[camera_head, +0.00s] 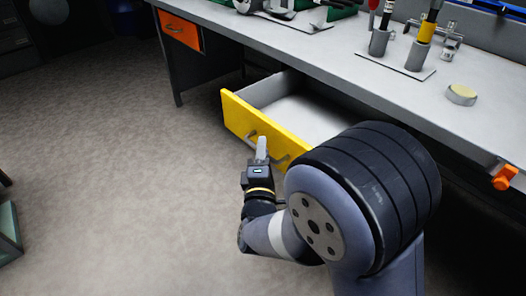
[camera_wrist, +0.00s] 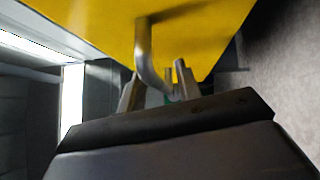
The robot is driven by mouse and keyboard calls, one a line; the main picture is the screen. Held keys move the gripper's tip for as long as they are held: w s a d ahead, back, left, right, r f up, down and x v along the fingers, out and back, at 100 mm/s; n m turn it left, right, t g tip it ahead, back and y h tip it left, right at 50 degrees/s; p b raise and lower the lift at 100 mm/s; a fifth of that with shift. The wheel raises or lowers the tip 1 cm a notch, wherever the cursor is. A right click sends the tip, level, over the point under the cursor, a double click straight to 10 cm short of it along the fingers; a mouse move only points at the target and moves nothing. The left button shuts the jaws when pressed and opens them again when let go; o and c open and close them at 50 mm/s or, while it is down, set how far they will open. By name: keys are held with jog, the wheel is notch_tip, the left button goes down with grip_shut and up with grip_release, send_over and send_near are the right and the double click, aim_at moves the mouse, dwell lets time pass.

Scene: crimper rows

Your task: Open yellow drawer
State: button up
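The yellow drawer (camera_head: 238,114) under the workbench is pulled out, and its grey, empty-looking inside shows. Its front carries a grey bar handle (camera_head: 281,161), partly hidden behind my gripper. In the wrist view the yellow front (camera_wrist: 185,35) fills the top, and the curved handle (camera_wrist: 143,50) comes down from it. My gripper (camera_head: 261,150) is at the handle. In the wrist view my gripper's fingers (camera_wrist: 157,84) stand apart on either side of the handle's lower part, with a small gap visible. Contact with the handle cannot be made out.
The workbench (camera_head: 330,50) runs above the drawer, with an orange drawer (camera_head: 179,31) at its left end. Tools in stands and a round yellow-topped item (camera_head: 461,94) are on the top. An orange clamp-like part (camera_head: 504,177) juts from the front edge.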

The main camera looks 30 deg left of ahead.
jog(key=p+v, duration=0.1)
jog(key=v, duration=0.9)
jog(key=shift+s+d+p, duration=0.15)
jog(key=shift+s+p, duration=0.15)
jog(key=shift+p, duration=0.05)
jog(key=shift+w, duration=0.15)
jog(key=b+x, duration=0.2)
jog(key=x, duration=0.8)
jog(key=shift+w, duration=0.45)
